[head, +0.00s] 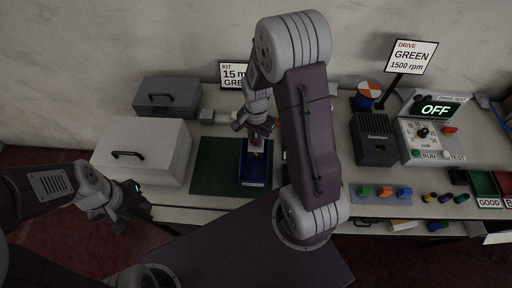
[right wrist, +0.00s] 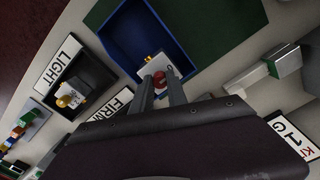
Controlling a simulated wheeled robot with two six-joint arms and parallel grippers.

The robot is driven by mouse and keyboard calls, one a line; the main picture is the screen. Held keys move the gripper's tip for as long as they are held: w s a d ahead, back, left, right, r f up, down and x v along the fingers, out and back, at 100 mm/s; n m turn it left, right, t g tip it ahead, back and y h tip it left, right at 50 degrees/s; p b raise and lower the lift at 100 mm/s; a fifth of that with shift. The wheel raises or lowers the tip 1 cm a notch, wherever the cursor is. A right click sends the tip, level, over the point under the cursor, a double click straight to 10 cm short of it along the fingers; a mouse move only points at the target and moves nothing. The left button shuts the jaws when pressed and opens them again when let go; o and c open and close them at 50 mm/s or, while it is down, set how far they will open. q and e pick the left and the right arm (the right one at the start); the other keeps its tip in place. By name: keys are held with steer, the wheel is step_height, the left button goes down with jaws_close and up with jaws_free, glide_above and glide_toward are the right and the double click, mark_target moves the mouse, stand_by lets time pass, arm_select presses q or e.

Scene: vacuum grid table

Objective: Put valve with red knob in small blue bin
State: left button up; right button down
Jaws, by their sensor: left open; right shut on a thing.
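The small blue bin (head: 257,174) stands on the green mat, and it also shows in the right wrist view (right wrist: 128,45). My right gripper (head: 258,138) is above the far part of the bin, pointing down. In the right wrist view my right gripper (right wrist: 163,85) is shut on the valve's red knob (right wrist: 160,80). The valve's pale body (right wrist: 156,67) shows beyond the fingertips, in front of the bin's edge. I cannot tell how high it is above the bin. My left gripper (head: 132,203) is open and empty at the table's front left edge.
A green mat (head: 216,166) lies around the bin. A large white box (head: 145,150) and a grey case (head: 167,98) stand to the left. A black tray (right wrist: 82,85) by the LIGHT sign holds a yellow-knobbed part. A dark device (head: 373,140) stands right.

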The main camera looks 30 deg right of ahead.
mark_target(255, 146)
steer(key=f, duration=0.4)
steer(key=shift+a, duration=0.3)
steer(key=shift+d, duration=0.15)
steer(key=shift+f, duration=0.1)
steer(key=shift+f, duration=0.15)
steer(key=c, duration=1.3)
jaws_free()
step_height(255, 146, up, 13)
steer(key=shift+f, duration=0.2)
steer(key=shift+s+a+f+n+t, duration=0.2)
steer(key=shift+s+a+n, duration=0.6)
steer(key=shift+s+n, duration=0.85)
steer(key=shift+s+a+f+n+t, duration=0.25)
steer(key=shift+s+a+n, duration=0.7)
steer(key=shift+n, duration=1.15)
steer(key=shift+s+a+f+n+t, duration=0.2)
steer(key=shift+s+a+n, duration=0.4)
steer(key=shift+s+n, duration=1.15)
